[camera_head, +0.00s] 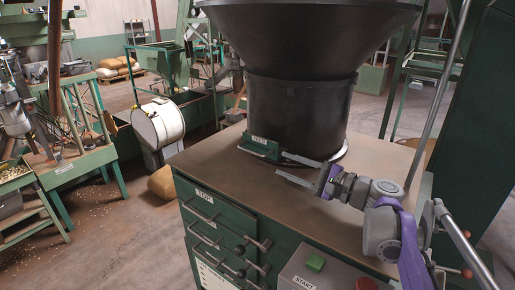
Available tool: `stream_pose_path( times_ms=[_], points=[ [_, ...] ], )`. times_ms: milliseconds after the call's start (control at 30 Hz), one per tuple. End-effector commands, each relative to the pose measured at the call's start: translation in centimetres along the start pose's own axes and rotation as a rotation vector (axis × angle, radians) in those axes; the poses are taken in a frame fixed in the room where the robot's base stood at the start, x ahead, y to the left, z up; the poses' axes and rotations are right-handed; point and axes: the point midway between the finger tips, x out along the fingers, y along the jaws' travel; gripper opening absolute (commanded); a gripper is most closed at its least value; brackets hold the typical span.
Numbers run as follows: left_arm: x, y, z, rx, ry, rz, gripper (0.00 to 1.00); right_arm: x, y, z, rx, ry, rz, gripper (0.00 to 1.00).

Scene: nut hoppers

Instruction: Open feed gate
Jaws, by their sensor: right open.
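The feed gate (259,147) is a small green block labelled FEED at the foot of the black hopper (298,110), on the brown machine top. My right gripper (281,163) comes in from the right, low over the machine top. Its two grey fingers are apart and point left toward the gate. The upper finger ends close by the gate's right end; I cannot tell if it touches. Nothing shows between the fingers. My left gripper is out of view.
A grey START box (312,272) with a green button stands at the front. A slanted metal rod (440,95) rises at the right. The machine top left of the gate is clear.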

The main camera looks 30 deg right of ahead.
Motion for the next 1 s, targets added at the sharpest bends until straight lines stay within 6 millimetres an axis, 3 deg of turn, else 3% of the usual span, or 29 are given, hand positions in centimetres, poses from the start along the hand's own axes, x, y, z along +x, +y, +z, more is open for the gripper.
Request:
stream_pose_path(
  times_ms=[533, 700, 1000],
  points=[
    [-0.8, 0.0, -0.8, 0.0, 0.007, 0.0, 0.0, 9.0, 0.0, 0.2, 0.0, -0.005, 0.002, 0.42],
    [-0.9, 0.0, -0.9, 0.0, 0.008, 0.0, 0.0, 10.3, 0.0, 0.1, 0.0, -0.002, 0.001, 0.42],
    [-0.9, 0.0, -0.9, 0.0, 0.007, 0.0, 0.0, 10.5, 0.0, 0.0, 0.0, -0.001, 0.0, 0.42]
  ],
)
